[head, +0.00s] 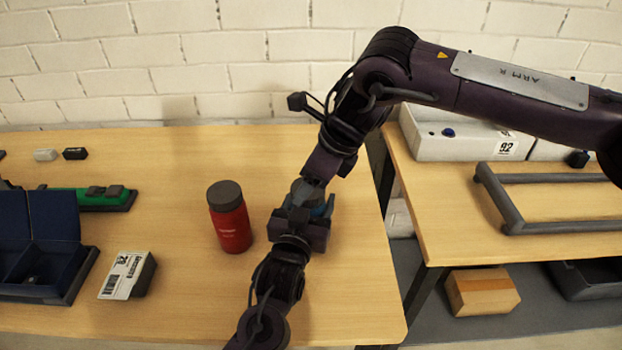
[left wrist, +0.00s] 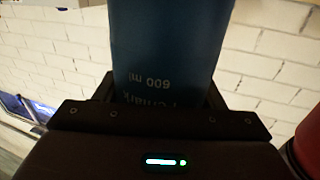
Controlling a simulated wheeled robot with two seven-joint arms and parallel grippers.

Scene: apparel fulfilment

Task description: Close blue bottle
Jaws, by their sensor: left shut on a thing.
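The blue bottle (head: 319,211) is near the right end of the wooden table, mostly hidden in the head view by my two grippers. My left gripper (head: 299,226) reaches up from the front edge and is shut around its body. In the left wrist view the bottle (left wrist: 168,45) fills the middle, with upside-down "600 ml" print. My right gripper (head: 312,182) comes down from the upper right onto the bottle's top. Its fingers and the bottle's cap are too small and covered to tell whether it grips the cap or how the cap sits.
A red bottle (head: 231,222) with a dark lid stands upright just left of the grippers. A labelled box (head: 125,275) and a dark blue bin (head: 45,245) lie farther left. A second table (head: 450,215) with a grey frame (head: 505,205) stands right, across a gap.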

